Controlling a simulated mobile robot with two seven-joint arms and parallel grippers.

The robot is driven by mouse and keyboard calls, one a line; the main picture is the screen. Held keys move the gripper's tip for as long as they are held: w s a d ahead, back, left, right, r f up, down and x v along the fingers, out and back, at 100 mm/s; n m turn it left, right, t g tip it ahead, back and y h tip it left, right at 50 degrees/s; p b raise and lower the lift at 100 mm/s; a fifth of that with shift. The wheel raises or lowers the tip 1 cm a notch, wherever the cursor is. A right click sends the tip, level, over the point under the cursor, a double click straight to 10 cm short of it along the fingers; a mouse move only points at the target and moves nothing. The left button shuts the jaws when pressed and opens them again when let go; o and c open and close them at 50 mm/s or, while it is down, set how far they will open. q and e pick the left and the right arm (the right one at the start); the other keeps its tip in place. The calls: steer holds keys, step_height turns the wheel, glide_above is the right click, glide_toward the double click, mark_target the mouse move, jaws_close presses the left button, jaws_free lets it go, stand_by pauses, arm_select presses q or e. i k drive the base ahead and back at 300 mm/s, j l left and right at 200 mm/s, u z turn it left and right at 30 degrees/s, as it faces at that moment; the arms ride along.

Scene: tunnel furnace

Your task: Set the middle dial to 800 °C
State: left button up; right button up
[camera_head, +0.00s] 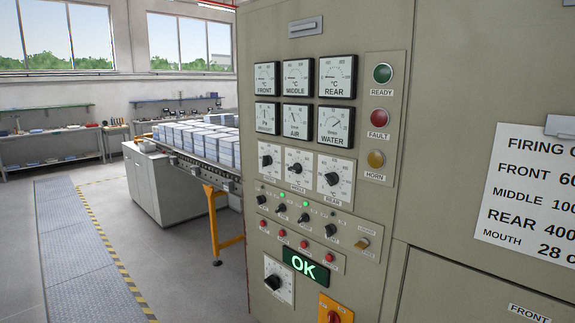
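The middle dial (298,169) is a black knob on a white square scale plate. It sits in a row of three on the grey-beige furnace panel, between the front dial (265,161) and the rear dial (332,179). A label under it seems to read MIDDLE. Its scale numbers are too small to read, so I cannot tell its setting. The MIDDLE gauge (297,77) is in the top row above, its needle low on the left. Neither of my grippers is in view.
Below the dials are small knobs, two lit green lamps, red buttons, a green OK display (305,264) and another dial (278,279). A firing sheet (530,195), cut off at right, hangs beside the panel. A conveyor with pale blocks (205,137) stands left; floor is clear.

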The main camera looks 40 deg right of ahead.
mark_target(297, 168)
steer(key=i+j+z, duration=0.1)
steer(key=i+z, duration=0.3)
steer(key=i+j+z, duration=0.15)
steer(key=z, duration=0.3)
steer(key=i+j+z, duration=0.2)
steer(key=z, duration=0.2)
